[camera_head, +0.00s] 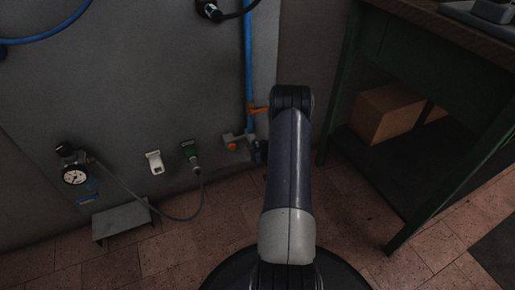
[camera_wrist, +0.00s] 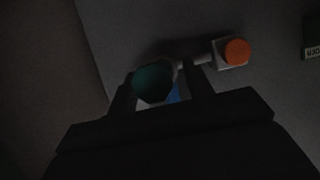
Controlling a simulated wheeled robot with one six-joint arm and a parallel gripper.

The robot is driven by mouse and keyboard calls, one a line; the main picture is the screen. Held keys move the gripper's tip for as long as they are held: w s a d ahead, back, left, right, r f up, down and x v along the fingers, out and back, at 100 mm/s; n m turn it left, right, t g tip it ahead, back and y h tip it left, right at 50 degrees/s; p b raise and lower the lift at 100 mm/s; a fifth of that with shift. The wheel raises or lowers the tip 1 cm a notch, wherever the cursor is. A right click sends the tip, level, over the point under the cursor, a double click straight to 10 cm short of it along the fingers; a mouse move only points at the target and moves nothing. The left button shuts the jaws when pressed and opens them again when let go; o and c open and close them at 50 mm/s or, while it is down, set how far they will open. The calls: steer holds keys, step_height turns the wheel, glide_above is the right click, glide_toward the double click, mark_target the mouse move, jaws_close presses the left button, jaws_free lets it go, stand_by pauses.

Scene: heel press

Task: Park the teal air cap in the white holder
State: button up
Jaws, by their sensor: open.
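The teal air cap (camera_wrist: 153,84) shows as a dark, rounded end in the wrist view. It sits at a grey fitting beside the orange knob (camera_wrist: 237,51), with a bit of blue behind it. My gripper (camera_wrist: 157,88) is open, with one finger on each side of the cap; I cannot tell whether they touch it. The white holder (camera_head: 155,162) is on the grey wall in the head view, left of my arm. It is not in the wrist view. In the head view my arm hides most of the gripper and the cap area.
A green fitting (camera_head: 190,151) with a grey hose hangs between the holder and the orange knob (camera_head: 232,146). A pressure gauge (camera_head: 75,176) is farther left. A blue pipe (camera_head: 249,60) runs down the wall. A green bench (camera_head: 430,60) with a cardboard box (camera_head: 386,110) stands right.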

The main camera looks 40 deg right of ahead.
jaws_close()
stand_by(0.4)
steer(key=shift+s+a, duration=0.25)
steer(key=shift+s, duration=0.7)
steer(key=shift+s+a, duration=0.2)
steer(key=shift+s, duration=0.8)
steer(key=shift+s+a, duration=0.25)
steer(key=shift+s, duration=0.7)
steer(key=shift+s, duration=0.15)
steer(key=w+a, duration=0.3)
steer(key=a, duration=1)
steer(key=w+a+b, duration=0.1)
steer(key=w+a, duration=0.2)
steer(key=a, duration=1)
steer(key=w+a+b, duration=0.1)
steer(key=w+a, duration=0.2)
steer(key=a, duration=1)
stand_by(0.5)
